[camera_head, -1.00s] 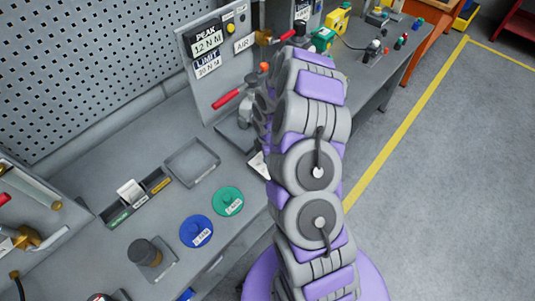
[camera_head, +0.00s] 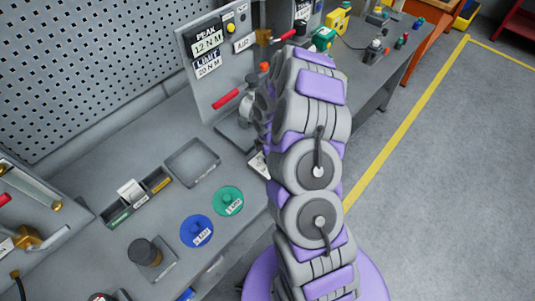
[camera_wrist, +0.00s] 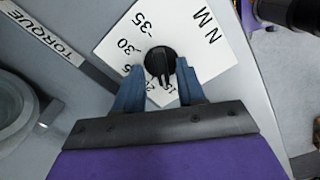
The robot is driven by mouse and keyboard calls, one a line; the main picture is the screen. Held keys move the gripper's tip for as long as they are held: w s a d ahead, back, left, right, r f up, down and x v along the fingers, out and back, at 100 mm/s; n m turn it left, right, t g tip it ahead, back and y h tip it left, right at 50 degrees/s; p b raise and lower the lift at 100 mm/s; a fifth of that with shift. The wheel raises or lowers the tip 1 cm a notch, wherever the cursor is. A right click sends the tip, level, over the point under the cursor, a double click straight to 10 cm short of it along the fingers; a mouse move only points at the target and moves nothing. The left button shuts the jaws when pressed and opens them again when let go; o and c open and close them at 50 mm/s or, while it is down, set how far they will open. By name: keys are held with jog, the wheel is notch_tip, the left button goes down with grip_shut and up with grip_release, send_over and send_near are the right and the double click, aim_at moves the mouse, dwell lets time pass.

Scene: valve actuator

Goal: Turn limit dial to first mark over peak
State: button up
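The limit dial is a black knob (camera_wrist: 161,62) on a white scale plate (camera_wrist: 205,62) in the wrist view. Marks 35, 30, 20 and 15 can be read, with "N M" at the right; the low marks are partly hidden by my gripper. My gripper (camera_wrist: 160,68) has its blue fingers on either side of the knob, with a small gap seeming to show on each side. The knob's raised bar points down between the fingers, towards the 20 and 15 side. In the head view, the peak display (camera_head: 207,42) reads 12 N M and the limit display (camera_head: 208,67) reads 20 N M.
A "TORQUE" label (camera_wrist: 42,34) and a round grey part (camera_wrist: 15,112) are left of the plate. In the head view, a red handle (camera_head: 226,99) sticks out from the panel. Blue (camera_head: 196,231) and green (camera_head: 227,200) discs and an empty tray (camera_head: 192,162) are on the bench.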

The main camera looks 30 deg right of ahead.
jog(key=shift+r, duration=0.1)
notch_tip(320, 180, up, 17)
dwell(0.6)
dwell(0.4)
